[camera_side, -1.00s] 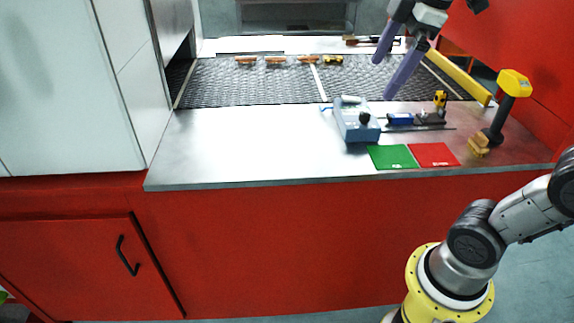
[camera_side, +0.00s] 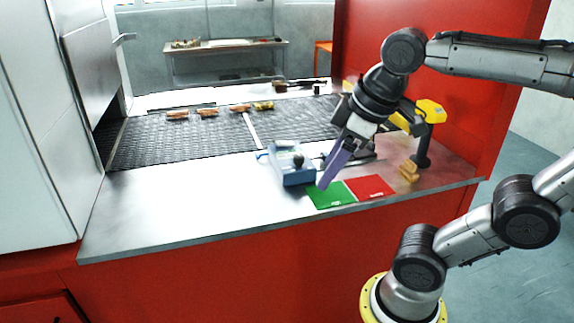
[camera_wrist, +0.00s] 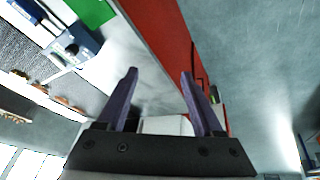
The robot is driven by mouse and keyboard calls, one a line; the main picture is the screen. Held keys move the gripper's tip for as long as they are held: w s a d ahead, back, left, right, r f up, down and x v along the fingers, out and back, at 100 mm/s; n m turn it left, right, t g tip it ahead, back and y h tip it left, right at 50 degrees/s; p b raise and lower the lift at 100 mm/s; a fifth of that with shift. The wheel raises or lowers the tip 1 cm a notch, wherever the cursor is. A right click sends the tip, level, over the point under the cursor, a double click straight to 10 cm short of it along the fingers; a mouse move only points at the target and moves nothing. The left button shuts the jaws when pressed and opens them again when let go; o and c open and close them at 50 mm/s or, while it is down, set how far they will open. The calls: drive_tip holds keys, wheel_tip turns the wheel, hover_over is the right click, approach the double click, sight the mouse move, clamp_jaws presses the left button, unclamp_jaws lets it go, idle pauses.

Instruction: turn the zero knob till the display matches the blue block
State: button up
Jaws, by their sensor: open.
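The light-blue instrument box (camera_side: 291,168) stands on the steel counter, with a black knob (camera_side: 298,160) on it. The box (camera_wrist: 84,38) and a dark knob (camera_wrist: 72,49) also show at upper left in the wrist view. I cannot read any display. My gripper (camera_side: 332,172) is open, its purple fingers pointing down just right of the box, above the green mat in the picture. In the wrist view, the space between the fingertips (camera_wrist: 159,74) is empty and the box lies off to the left. The blue block is hidden behind my gripper in the side view.
A yellow-topped post (camera_side: 430,112) and tan blocks (camera_side: 409,173) stand at right. The mesh belt (camera_side: 180,147) carries several brown items behind. The counter's left part (camera_side: 170,210) is clear.

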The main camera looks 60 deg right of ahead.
drive_tip(key=w+d+r+g, duration=0.2)
drive_tip(key=w+d+r, duration=0.3)
drive_tip(key=w+r, duration=0.15)
drive_tip(key=m+g, duration=0.3)
hover_over(299, 155)
wheel_tip(299, 155, down, 7)
wheel_tip(299, 155, down, 13)
drive_tip(key=shift+s+a+f, duration=0.1)
drive_tip(key=shift+a+f, duration=0.05)
clamp_jaws()
